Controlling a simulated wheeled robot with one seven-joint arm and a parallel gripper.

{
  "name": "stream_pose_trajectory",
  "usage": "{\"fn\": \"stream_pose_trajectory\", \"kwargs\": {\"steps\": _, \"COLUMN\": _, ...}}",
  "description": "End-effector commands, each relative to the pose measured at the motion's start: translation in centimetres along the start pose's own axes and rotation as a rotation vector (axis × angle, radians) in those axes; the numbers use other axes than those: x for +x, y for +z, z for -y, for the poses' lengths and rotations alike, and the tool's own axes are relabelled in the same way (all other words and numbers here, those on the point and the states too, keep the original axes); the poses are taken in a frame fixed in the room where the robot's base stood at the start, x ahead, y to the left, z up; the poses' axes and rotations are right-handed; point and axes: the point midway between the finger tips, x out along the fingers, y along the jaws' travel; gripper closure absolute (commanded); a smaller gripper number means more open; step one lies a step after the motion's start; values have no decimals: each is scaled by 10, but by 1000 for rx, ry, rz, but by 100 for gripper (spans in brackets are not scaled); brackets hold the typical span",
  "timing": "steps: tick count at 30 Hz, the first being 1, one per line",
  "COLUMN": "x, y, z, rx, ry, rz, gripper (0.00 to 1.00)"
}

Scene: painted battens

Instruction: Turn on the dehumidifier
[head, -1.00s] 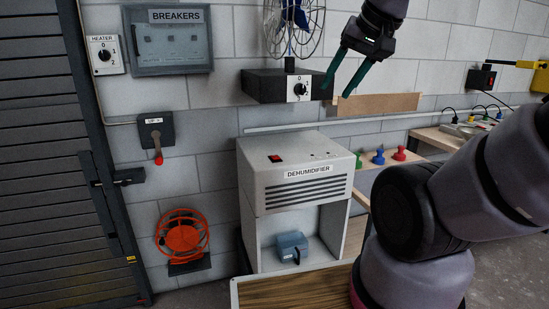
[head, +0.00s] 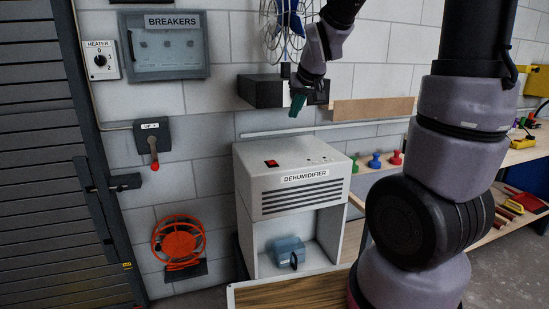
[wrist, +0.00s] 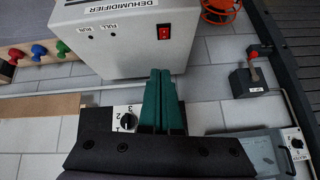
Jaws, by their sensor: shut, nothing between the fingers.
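The dehumidifier (head: 290,205) is a light grey box on a white stand, with a labelled, slatted front. Its red rocker switch (head: 271,163) is on the top face, and two small indicators sit to the right of it. In the wrist view the switch (wrist: 249,53) shows on the dehumidifier's top (wrist: 140,50). My gripper (head: 297,106) has green fingers, is shut and empty, and is above and behind the dehumidifier's top, in front of the fan's black shelf. In the wrist view the shut fingers (wrist: 163,85) point toward the dehumidifier, to one side of the switch.
The black shelf (head: 258,91) carries a wire fan (head: 288,25); its dial (wrist: 126,120) shows in the wrist view. A lever box (head: 150,137) and breaker panel (head: 165,48) are on the wall. Coloured knobs (head: 374,161) stand to the right. A blue container (head: 290,249) sits below.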

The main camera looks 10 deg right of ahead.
Motion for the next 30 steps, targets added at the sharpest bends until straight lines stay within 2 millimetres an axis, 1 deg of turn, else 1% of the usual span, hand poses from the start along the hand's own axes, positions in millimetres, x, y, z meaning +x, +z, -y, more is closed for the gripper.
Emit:
{"fn": "stream_pose_trajectory", "kwargs": {"steps": 1, "x": 20, "y": -1, "z": 3, "rx": -28, "ry": 5, "rz": 6, "gripper": 100}}
{"fn": "stream_pose_trajectory", "kwargs": {"steps": 3, "x": 42, "y": -5, "z": 7, "rx": -66, "ry": 10, "rz": 0, "gripper": 100}}
{"fn": "stream_pose_trajectory", "kwargs": {"steps": 6, "x": 68, "y": -6, "z": 12, "rx": -112, "ry": 16, "rz": -7, "gripper": 100}}
{"fn": "stream_pose_trajectory", "kwargs": {"steps": 10, "x": 91, "y": -8, "z": 16, "rx": -153, "ry": 20, "rz": -15, "gripper": 100}}
{"fn": "stream_pose_trajectory", "kwargs": {"steps": 12, "x": 98, "y": -8, "z": 17, "rx": -166, "ry": 21, "rz": -19, "gripper": 100}}
{"fn": "stream_pose_trajectory", "kwargs": {"steps": 15, "x": 102, "y": -8, "z": 18, "rx": -174, "ry": 22, "rz": -20, "gripper": 100}}
{"fn": "stream_pose_trajectory", "kwargs": {"steps": 26, "x": 103, "y": -8, "z": 18, "rx": -174, "ry": 22, "rz": -21, "gripper": 100}}
{"fn": "stream_pose_trajectory", "kwargs": {"steps": 29, "x": 110, "y": -9, "z": 18, "rx": -174, "ry": 23, "rz": -20, "gripper": 100}}
{"fn": "stream_pose_trajectory", "kwargs": {"steps": 30, "x": 115, "y": -8, "z": 17, "rx": -174, "ry": 23, "rz": -19, "gripper": 100}}
